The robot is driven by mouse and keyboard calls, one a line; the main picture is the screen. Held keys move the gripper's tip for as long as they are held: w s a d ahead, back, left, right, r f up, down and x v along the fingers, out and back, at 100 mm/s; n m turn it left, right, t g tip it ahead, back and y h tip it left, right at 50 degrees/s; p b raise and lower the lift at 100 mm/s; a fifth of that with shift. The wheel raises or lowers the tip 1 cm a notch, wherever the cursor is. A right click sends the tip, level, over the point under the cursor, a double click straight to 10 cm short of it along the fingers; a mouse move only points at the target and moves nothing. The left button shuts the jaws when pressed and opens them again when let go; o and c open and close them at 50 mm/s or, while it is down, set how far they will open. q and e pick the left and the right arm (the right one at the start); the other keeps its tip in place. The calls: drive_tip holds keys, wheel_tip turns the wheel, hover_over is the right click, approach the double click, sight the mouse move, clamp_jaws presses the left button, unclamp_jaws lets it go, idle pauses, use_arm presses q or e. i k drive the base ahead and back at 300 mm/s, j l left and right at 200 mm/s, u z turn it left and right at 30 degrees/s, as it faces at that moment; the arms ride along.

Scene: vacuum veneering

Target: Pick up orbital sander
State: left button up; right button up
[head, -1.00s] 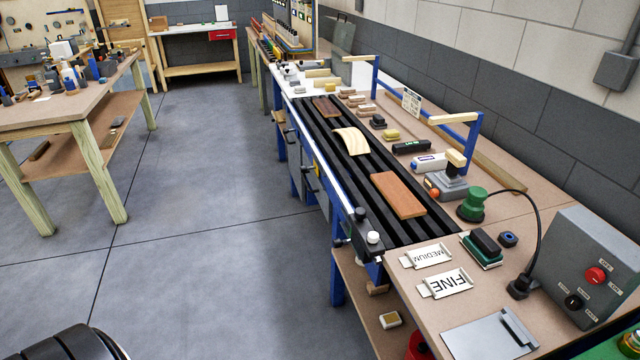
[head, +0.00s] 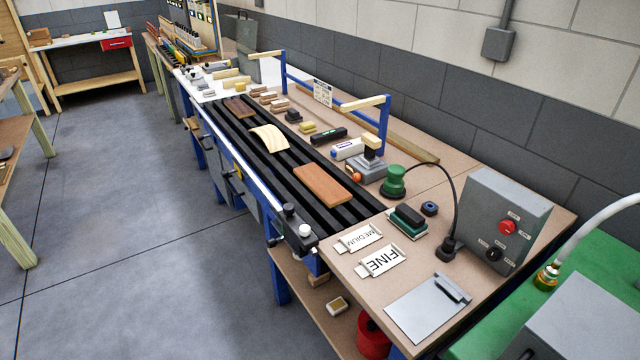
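The orbital sander (head: 395,182) is a small green power tool with a rounded top. It stands upright on the brown bench top (head: 330,268), right of the black slatted bed. A black cord (head: 452,185) arcs from it to a black plug (head: 448,246) near the grey control box. Its underside is hidden. Neither of my grippers is in view, and nothing touches the sander.
A grey control box (head: 507,220) stands right of the sander. A green-topped sanding block (head: 407,222), a grey tool (head: 368,170) and a blue-rimmed ring (head: 429,208) are close by. A blue frame (head: 384,125) rises behind. Floor (head: 140,240) is clear at left.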

sight(393, 189)
drive_tip(key=z, duration=0.65)
drive_tip(key=i+j+z, duration=0.15)
drive_tip(key=j+z, duration=0.15)
drive_tip(key=i+j+z, duration=0.15)
drive_tip(key=j+z, duration=0.2)
drive_tip(key=j, duration=0.15)
drive_tip(key=j+z, duration=0.3)
drive_tip(key=j, duration=0.15)
